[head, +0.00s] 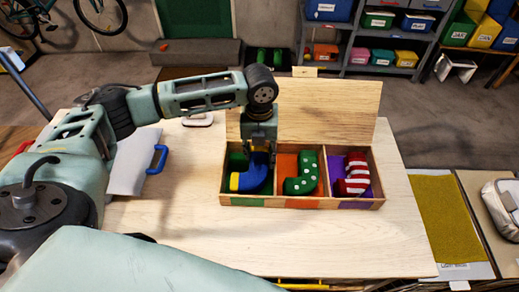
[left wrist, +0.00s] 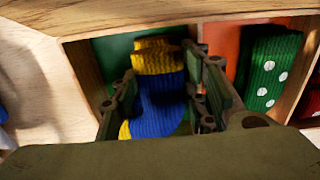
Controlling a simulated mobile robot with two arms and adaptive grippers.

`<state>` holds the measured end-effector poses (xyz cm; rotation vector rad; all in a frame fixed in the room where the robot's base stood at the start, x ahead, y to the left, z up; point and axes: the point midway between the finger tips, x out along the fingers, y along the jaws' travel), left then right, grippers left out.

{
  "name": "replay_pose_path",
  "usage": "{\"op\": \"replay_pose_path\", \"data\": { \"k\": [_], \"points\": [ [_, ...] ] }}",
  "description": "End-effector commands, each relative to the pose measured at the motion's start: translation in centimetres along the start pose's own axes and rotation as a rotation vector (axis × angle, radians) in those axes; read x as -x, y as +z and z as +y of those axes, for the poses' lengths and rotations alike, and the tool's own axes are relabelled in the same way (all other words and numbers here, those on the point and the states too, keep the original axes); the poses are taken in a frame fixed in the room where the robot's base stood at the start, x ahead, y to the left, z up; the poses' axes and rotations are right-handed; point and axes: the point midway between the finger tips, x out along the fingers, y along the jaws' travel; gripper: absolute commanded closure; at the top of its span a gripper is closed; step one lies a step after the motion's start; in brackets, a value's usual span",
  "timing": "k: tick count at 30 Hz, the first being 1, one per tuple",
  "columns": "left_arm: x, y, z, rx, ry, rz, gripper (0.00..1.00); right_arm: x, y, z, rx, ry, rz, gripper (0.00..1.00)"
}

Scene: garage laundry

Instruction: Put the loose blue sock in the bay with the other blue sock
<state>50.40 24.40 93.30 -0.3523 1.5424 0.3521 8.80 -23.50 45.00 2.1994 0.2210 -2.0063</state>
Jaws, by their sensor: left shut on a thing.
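A wooden box (head: 284,202) with three bays stands on the pale table. In its left bay, which has a green floor (left wrist: 112,48), I see blue sock fabric with yellow ends (head: 252,178), also in the left wrist view (left wrist: 160,108). Two yellow edges lie close together at the far end there; I cannot clearly separate two socks. My left gripper (head: 259,152) points down into this bay, its fingers (left wrist: 160,108) on either side of the blue fabric, shut on a blue sock. The fingers hide part of it. My right gripper is not in view.
The middle orange bay holds a green sock with white dots (head: 301,175); the right purple bay holds a red-and-white striped sock (head: 354,176). The open lid (head: 330,108) stands behind the box. A white item with a blue handle (head: 157,160) lies left. The table's front is clear.

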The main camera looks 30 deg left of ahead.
Motion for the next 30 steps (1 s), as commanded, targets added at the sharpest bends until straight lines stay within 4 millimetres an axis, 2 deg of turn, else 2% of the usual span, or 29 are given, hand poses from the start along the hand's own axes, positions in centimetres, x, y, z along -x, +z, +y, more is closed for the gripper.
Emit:
{"op": "replay_pose_path", "data": {
  "k": [1,7,20,26,30],
  "points": [
    [0.0,0.0,0.0,0.0,0.0,-0.001,0.58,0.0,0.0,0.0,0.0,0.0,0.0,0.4],
    [0.0,0.0,0.0,0.0,-0.001,-0.001,0.4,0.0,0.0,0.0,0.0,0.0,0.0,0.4],
    [0.4,0.1,-0.1,-0.001,-0.004,-0.004,0.4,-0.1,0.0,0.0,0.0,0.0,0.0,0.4],
    [3.2,0.2,-0.2,0.0,-0.005,-0.006,0.4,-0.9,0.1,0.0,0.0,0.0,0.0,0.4],
    [6.5,0.1,-0.1,-0.001,-0.005,-0.006,0.4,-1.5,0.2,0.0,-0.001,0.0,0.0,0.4]
  ]
}}
